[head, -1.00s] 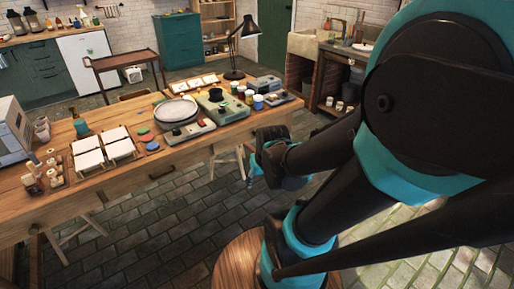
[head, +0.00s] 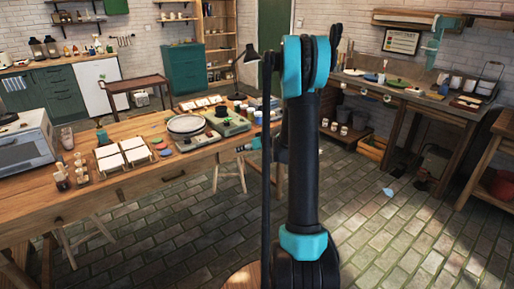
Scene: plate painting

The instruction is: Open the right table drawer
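The long wooden table (head: 70,200) runs from the left edge to the middle of the head view. Its front shows drawer fronts with dark handles. The right table drawer (head: 190,170) has its handle at the lower edge of the front and looks shut. My arm stands upright in the middle of the view and covers the table's right end.
Plates (head: 186,124), white tiles (head: 122,156), paint jars and a black lamp (head: 247,65) stand on the table. Table legs and a stool stand below. A workbench (head: 440,105) is at the right. The brick floor in front of the table is mostly clear.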

